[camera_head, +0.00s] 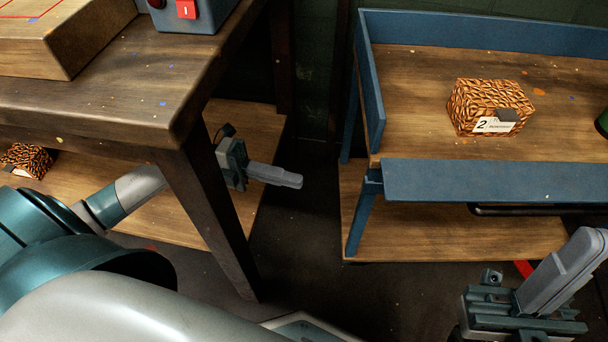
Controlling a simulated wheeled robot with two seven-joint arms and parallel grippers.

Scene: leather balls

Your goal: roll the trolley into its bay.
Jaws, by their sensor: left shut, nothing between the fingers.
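The trolley (475,185) stands at the right, with blue edges and wooden upper and lower decks. A dark bar (540,210) runs below its near blue edge. My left gripper (297,181) is shut and empty, in the gap between the wooden table's leg and the trolley's left side, apart from the trolley. The table leg hides part of my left arm. My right gripper (578,255) is at the bottom right, in front of the trolley's near side; whether its fingers are apart cannot be told. I cannot make out the bay with certainty.
A wooden table (110,115) with a lower shelf fills the left. A patterned box (470,98) labelled 2 and part of a green object (602,122) are on the trolley. A red strip (524,268) shows on the dark floor. Floor between table and trolley is clear.

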